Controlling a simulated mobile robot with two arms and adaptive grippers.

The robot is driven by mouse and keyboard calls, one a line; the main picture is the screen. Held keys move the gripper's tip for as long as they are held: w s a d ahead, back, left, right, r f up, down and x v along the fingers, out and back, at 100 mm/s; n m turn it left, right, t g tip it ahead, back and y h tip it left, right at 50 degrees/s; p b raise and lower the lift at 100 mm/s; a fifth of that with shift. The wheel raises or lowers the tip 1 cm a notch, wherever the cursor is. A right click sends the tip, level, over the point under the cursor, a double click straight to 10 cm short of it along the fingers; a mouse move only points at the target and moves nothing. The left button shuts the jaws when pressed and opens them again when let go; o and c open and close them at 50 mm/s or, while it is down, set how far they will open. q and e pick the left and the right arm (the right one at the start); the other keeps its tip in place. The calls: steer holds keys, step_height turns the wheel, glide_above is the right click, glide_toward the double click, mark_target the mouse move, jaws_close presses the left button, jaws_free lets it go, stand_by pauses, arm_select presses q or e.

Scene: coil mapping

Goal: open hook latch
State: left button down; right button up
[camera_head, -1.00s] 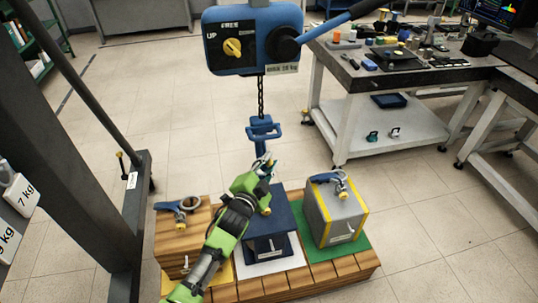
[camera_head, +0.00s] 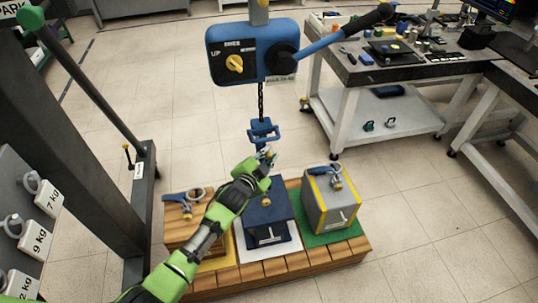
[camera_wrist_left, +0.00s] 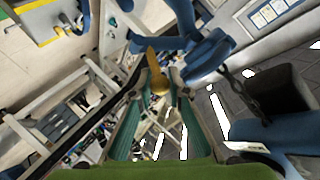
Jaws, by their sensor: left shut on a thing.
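The blue hook block (camera_head: 263,133) hangs on a chain from the blue hoist (camera_head: 252,52). My left gripper (camera_head: 266,158) is just below the hook block, over the dark blue box (camera_head: 268,215). In the left wrist view, its two green fingers (camera_wrist_left: 157,105) are closed around a brass-coloured part (camera_wrist_left: 158,80), apparently the latch piece. The blue hook body (camera_wrist_left: 208,55) shows beside and beyond the fingertips there. The exact contact and the latch's opening are too small to tell. My right gripper is not in view.
A wooden box (camera_head: 188,228) and a grey box with yellow edges (camera_head: 331,200) flank the blue box on a wooden pallet (camera_head: 290,268). A workbench (camera_head: 400,72) stands at the back right. White weights (camera_head: 38,243) hang at the left. Floor right of the pallet is clear.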

arm_select(q)
steer(key=shift+w+r, duration=0.15)
steer(key=shift+r, duration=0.4)
steer(key=c, duration=1.9)
jaws_free()
steer(key=shift+f, duration=0.15)
steer(key=shift+s+a+f, duration=0.1)
steer(key=shift+s, duration=0.2)
steer(key=v, duration=0.7)
steer(key=shift+s, duration=0.25)
